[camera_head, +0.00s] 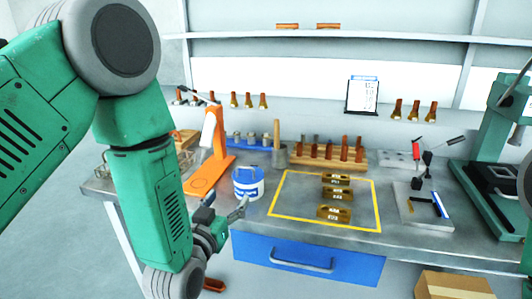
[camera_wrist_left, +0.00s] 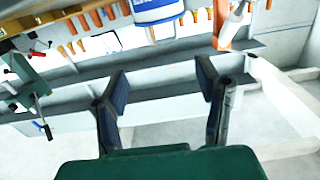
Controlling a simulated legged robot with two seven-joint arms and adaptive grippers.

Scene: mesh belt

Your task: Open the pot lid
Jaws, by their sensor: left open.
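The pot is a blue and white can (camera_head: 248,184) standing upright on the workbench, left of the yellow-outlined area. Its greyish lid (camera_head: 246,171) appears to sit on top; the detail is too small to read. My left gripper (camera_head: 227,204) is open and empty, in front of the pot and slightly left, near the bench's front edge. In the left wrist view, the two fingers (camera_wrist_left: 162,80) are spread apart with nothing between them. The pot (camera_wrist_left: 157,10) shows beyond them at the top edge, partly cut off. My right gripper is not in view.
An orange stand (camera_head: 212,155) is left of the pot. A wooden rack (camera_head: 322,156) with copper pieces is behind. Several brass blocks (camera_head: 336,195) lie inside the yellow outline (camera_head: 285,222). A green press (camera_head: 490,150) stands at right. A blue drawer (camera_head: 310,262) is below.

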